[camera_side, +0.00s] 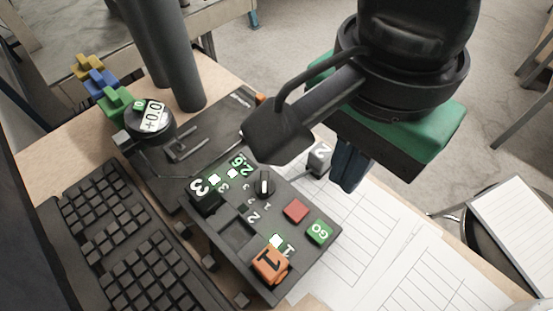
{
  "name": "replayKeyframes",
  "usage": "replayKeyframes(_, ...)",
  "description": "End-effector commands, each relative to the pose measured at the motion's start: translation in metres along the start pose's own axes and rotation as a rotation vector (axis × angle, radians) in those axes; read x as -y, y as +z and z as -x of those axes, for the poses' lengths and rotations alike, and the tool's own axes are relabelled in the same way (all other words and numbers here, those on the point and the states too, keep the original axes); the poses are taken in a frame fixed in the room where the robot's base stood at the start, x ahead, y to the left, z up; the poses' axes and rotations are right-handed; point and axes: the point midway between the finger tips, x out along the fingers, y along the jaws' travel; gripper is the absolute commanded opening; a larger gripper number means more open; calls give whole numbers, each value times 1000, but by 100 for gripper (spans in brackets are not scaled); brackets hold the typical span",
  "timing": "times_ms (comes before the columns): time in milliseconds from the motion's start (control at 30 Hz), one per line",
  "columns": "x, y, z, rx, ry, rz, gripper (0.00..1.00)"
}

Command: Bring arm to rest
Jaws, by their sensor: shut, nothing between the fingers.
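My gripper (348,168) hangs from the upper right with its dark blue fingers pointing down. The fingers are shut and hold nothing. They are to the right of the black control panel (235,235), above or near the printed sheets; their exact height is hard to tell. A black bracket on my arm reaches left over the panel's far part and hides some of it.
The panel carries a knob (264,187), a red button (295,210), a green GO button (320,232) and an orange block marked 1 (270,265). A grey block marked 2 (320,158) stands beside my fingers. A keyboard (120,235) lies left.

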Motion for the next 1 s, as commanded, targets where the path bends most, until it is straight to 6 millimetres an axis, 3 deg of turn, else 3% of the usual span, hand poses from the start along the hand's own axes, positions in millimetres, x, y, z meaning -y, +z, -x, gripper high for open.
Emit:
replayKeyframes(467, 0, 0, 0, 0, 0, 0, 0)
replayKeyframes(567, 0, -11, 0, 4, -17, 17, 0)
replayKeyframes(667, -3, -45, -1, 6, -73, 77, 0)
replayKeyframes(767, -15, -98, -4, -24, -170, 188, 0)
replayKeyframes(900, -50, -173, -13, -168, -295, 387, 0)
replayKeyframes(1000, -81, -212, -23, -309, -326, 520, 0)
